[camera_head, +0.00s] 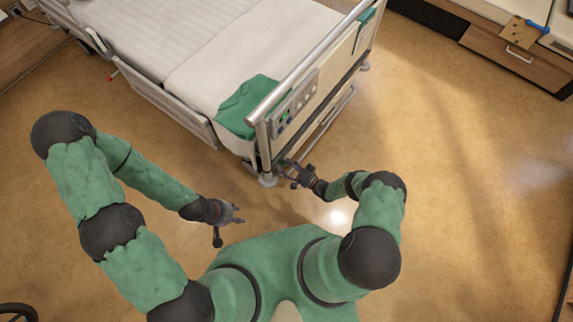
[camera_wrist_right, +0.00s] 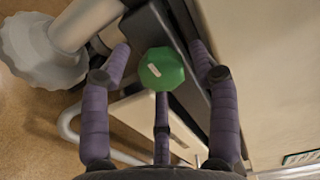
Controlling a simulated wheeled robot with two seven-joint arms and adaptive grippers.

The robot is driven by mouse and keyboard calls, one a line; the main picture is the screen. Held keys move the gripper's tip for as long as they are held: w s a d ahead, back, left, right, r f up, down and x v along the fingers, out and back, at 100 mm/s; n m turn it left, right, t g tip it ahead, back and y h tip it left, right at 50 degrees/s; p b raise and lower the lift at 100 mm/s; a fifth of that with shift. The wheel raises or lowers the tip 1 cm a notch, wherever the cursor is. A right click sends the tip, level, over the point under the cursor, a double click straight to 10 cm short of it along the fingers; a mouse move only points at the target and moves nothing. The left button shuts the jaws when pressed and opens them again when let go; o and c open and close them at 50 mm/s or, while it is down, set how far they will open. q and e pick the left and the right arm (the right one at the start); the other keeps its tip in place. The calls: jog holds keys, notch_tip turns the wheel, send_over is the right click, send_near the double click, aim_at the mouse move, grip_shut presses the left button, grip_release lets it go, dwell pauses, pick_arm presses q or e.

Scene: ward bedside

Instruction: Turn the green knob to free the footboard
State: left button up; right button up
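The green knob (camera_wrist_right: 162,69) is faceted with a small pale mark on top, and sits on a dark bar in the right wrist view. My right gripper (camera_head: 294,172) is at the lower near corner of the bed's footboard (camera_head: 333,72). In the wrist view its three purple-grey fingers are spread around the knob, with visible gaps to it. In the head view the knob is not clearly visible at the gripper. My left gripper (camera_head: 235,213) is open and empty, above the floor left of the bed's corner.
The bed (camera_head: 215,45) has a green cloth (camera_head: 247,101) by the footboard. A castor wheel (camera_wrist_right: 42,50) and pale tubes are close to my right fingers. A side rail (camera_head: 160,98) runs along the bed's left. The floor to the right is clear up to a drawer cabinet (camera_head: 510,68).

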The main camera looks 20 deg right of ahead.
jog(key=v, duration=1.2)
dwell(0.6)
jog(key=s+a+r+n+g+p, duration=0.2)
jog(key=s+a+r+g, duration=0.1)
jog(key=s+a+g, duration=0.4)
jog(key=s+a+r+n+g+p, duration=0.2)
jog(key=a+r+g, duration=0.25)
jog(key=g, duration=0.35)
jog(key=s+r+n+h+p, duration=0.1)
jog(key=s+r+n+h, duration=0.1)
jog(key=r, duration=0.8)
jog(key=s+a+r+n+t+h+p, duration=0.1)
jog(key=r+h, duration=0.4)
jog(key=r, duration=0.5)
jog(key=shift+s+n+p, duration=0.4)
jog(key=shift+s+p, duration=0.05)
jog(key=shift+p, duration=0.25)
